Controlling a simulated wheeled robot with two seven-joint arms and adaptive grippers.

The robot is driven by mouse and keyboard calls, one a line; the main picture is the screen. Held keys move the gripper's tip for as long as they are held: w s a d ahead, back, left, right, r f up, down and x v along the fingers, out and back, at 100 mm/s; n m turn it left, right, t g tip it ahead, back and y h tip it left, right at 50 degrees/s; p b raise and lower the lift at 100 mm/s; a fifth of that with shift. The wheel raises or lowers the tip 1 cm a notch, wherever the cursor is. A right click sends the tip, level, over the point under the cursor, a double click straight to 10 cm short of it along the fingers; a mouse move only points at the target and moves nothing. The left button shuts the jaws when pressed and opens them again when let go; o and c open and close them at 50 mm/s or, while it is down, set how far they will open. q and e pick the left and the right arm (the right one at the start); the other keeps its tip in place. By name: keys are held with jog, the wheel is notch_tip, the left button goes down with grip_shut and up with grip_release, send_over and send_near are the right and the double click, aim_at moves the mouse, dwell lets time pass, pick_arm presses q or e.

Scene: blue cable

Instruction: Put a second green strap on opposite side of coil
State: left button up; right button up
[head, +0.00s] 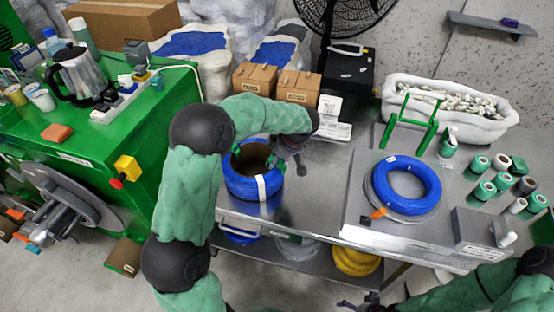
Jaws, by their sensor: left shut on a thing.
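A thick blue coil (239,185) stands on the left part of the metal bench, with a white band on its front. My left gripper (275,164) reaches down to its right rim and is shut on it; the wrist hides part of the rim. A second blue coil (421,203) lies flat on a round plate on the right, with a small white label and an orange piece at its front left. Green rolls (481,164) stand at the bench's right end. My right gripper (364,304) is at the bottom edge, mostly cut off, its jaw state unclear.
A green stand (411,124) and a white bin (450,108) are behind the right coil. A grey box (482,229) is at the front right. Cardboard boxes (298,87) stand behind the left coil. Bare metal lies between the coils.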

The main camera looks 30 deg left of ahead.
pick_arm(q)
jog(key=shift+f+b, duration=0.55)
jog(key=shift+f, duration=0.1)
jog(key=shift+r, duration=0.65)
jog(key=shift+r, duration=0.15)
dwell(0.5)
jog(key=shift+f+b, duration=0.75)
jog(key=shift+b, duration=0.05)
jog(key=shift+r, duration=0.65)
jog(key=shift+r, duration=0.1)
dwell(0.8)
jog(key=shift+f+b, duration=0.65)
jog(key=shift+f, duration=0.1)
jog(key=shift+r, duration=0.65)
jog(key=shift+f, duration=0.45)
dwell(1.3)
